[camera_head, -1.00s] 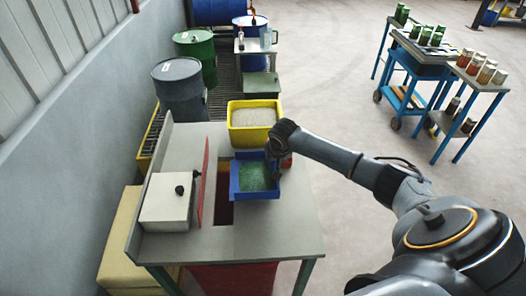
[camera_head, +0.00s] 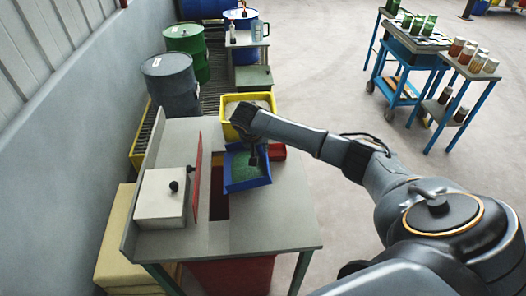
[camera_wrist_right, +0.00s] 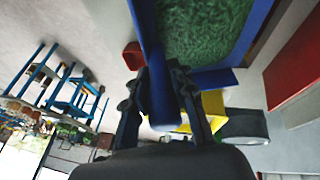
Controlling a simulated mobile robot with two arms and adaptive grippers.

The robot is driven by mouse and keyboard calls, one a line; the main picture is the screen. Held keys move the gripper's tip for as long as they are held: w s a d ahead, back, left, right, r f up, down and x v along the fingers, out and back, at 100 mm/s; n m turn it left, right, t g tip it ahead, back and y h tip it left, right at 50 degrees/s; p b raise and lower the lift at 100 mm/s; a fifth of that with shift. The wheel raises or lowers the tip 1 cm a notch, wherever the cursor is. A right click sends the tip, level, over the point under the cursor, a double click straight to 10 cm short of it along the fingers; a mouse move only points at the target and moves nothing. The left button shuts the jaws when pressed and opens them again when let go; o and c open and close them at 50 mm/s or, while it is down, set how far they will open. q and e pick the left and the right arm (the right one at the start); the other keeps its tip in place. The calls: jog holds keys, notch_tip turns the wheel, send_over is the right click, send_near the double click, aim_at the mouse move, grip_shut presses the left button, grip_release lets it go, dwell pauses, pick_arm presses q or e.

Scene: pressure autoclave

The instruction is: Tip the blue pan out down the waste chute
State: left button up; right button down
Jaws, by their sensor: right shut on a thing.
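The blue pan (camera_head: 229,178), holding green granules (camera_head: 245,163), is in the air over the bench, beside the dark red chute opening (camera_head: 220,206) and partly over its edge. It looks turned and somewhat tilted; the granules are still inside. My right gripper (camera_head: 254,158) is shut on the pan's edge or handle. In the wrist view the fingers (camera_wrist_right: 163,92) close around a blue handle, with the pan's granules (camera_wrist_right: 205,25) above. An upright red flap (camera_head: 198,179) stands left of the opening. My left gripper is not in view.
A white box (camera_head: 160,204) with a black knob sits left of the flap. A yellow tub (camera_head: 270,98) stands behind the pan, and a small red object (camera_head: 278,152) lies right of it. The grey bench (camera_head: 280,222) is bare at front right.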

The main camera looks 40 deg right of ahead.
jog(key=shift+w+a+r+n+g+h+b, duration=0.15)
jog(key=shift+w+a+r+g+h+b, duration=0.2)
jog(key=shift+a+h+b, duration=0.2)
jog(key=shift+w+a+r+n+g+h+b, duration=0.15)
jog(key=shift+w+a+r+g+h+b, duration=0.1)
jog(key=shift+w+a+r+h+b, duration=0.3)
jog(key=w+a+r+n+g+h+b, duration=0.1)
jog(key=w+a+g+h+b, duration=0.1)
jog(key=w+a+h+b, duration=0.1)
jog(key=a+b, duration=0.1)
jog(key=a, duration=0.1)
jog(key=shift+a+h, duration=0.35)
jog(key=shift+h, duration=0.05)
jog(key=shift+a, duration=0.1)
